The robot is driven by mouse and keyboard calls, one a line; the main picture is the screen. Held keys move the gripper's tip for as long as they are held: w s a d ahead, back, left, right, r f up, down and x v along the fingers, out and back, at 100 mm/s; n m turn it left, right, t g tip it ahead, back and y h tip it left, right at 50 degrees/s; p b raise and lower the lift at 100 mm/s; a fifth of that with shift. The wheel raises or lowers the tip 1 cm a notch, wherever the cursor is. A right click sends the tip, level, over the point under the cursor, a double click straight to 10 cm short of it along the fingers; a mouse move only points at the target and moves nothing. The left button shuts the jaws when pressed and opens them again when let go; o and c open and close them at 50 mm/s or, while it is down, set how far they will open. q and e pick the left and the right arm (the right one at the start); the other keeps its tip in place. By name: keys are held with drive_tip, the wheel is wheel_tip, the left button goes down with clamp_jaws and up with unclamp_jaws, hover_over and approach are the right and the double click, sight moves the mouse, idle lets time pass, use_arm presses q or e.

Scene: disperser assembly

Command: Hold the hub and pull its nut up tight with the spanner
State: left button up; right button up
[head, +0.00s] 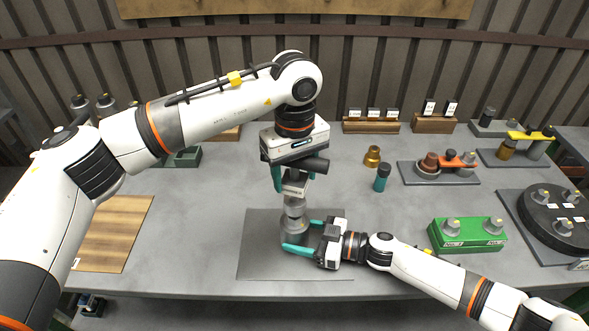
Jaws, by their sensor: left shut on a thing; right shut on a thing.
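The hub (293,222) is a grey metal cylindrical part standing upright on the dark grey mat at the front middle of the table. My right gripper (291,246) comes in low from the right and is shut on the hub near its base. The nut cannot be made out, as the tool and gripper cover that spot.
The dark grey mat (260,262) lies under the hub. A brass part (372,156) and a teal-and-black cylinder (382,178) stand to the right. A green block (467,235) with fittings and a round black plate (558,216) are farther right. A wooden board (112,235) lies left.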

use_arm(q)
drive_tip(key=n, duration=0.5)
drive_tip(key=shift+f+n, duration=0.15)
drive_tip(key=shift+n, duration=0.15)
drive_tip(key=n, duration=0.4)
drive_tip(key=shift+f+n, duration=0.15)
drive_tip(key=shift+n, duration=0.25)
drive_tip(key=shift+f, duration=0.4)
drive_tip(key=shift+f, duration=0.35)
drive_tip(key=shift+f, duration=0.35)
